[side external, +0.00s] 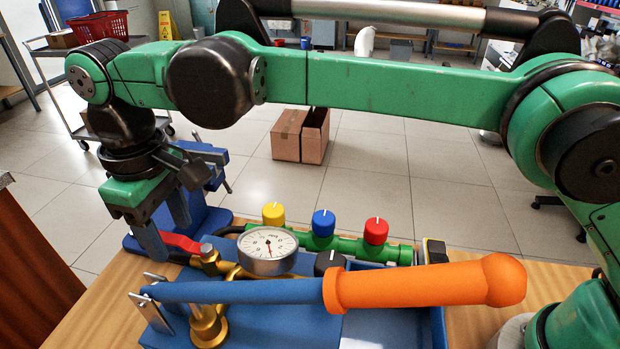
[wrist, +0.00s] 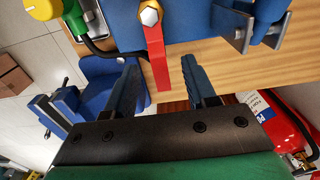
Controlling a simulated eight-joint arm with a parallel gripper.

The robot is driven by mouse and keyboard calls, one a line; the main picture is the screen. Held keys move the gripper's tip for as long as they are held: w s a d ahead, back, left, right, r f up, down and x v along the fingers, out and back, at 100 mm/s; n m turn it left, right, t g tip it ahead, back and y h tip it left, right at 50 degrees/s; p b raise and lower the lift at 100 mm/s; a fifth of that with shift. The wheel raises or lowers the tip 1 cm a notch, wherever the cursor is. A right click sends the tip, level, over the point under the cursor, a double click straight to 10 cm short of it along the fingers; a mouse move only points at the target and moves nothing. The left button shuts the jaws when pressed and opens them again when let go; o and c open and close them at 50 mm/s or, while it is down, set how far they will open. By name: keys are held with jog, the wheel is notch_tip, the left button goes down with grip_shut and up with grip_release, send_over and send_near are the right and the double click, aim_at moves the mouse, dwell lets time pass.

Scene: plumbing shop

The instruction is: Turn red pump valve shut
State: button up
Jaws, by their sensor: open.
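The red valve lever (side external: 181,243) sits on a brass fitting at the left of the blue pump. In the wrist view the red lever (wrist: 156,58) runs from a brass nut towards my gripper. My gripper (side external: 164,222) is open and points down at the free end of the lever. In the wrist view the lever's end appears between the two fingertips of my gripper (wrist: 163,72), with a gap on each side. Nothing is gripped. I cannot tell exactly how deep the fingers reach around the lever.
The blue pump handle with an orange grip (side external: 420,285) spans the front. A pressure gauge (side external: 267,250) stands right of the lever. Behind it, a green manifold (side external: 345,245) carries yellow, blue and red knobs. A blue vise (side external: 205,215) stands behind my gripper.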

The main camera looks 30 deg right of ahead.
jog(key=shift+f, duration=0.1)
grip_shut()
jog(key=shift+w+m, duration=0.1)
jog(key=shift+m, duration=0.2)
jog(key=m, duration=0.1)
jog(key=d+m, duration=0.1)
jog(key=m, duration=0.1)
jog(key=w+m, duration=0.1)
jog(key=shift+d, duration=0.25)
jog(key=m, duration=0.1)
jog(key=d+m, duration=0.1)
jog(key=m, duration=0.3)
jog(key=shift+d, duration=0.35)
jog(key=m, duration=0.1)
jog(key=d+m, duration=0.1)
jog(key=m, duration=0.2)
jog(key=shift+s+d+m, duration=0.15)
jog(key=shift+d+m, duration=0.15)
jog(key=shift+s+d+m, duration=0.25)
jog(key=shift+d+m, duration=0.05)
jog(key=shift+m, duration=0.7)
jog(key=shift+s+d+m, duration=0.2)
jog(key=shift+d+m, duration=0.1)
jog(key=shift+m, duration=0.7)
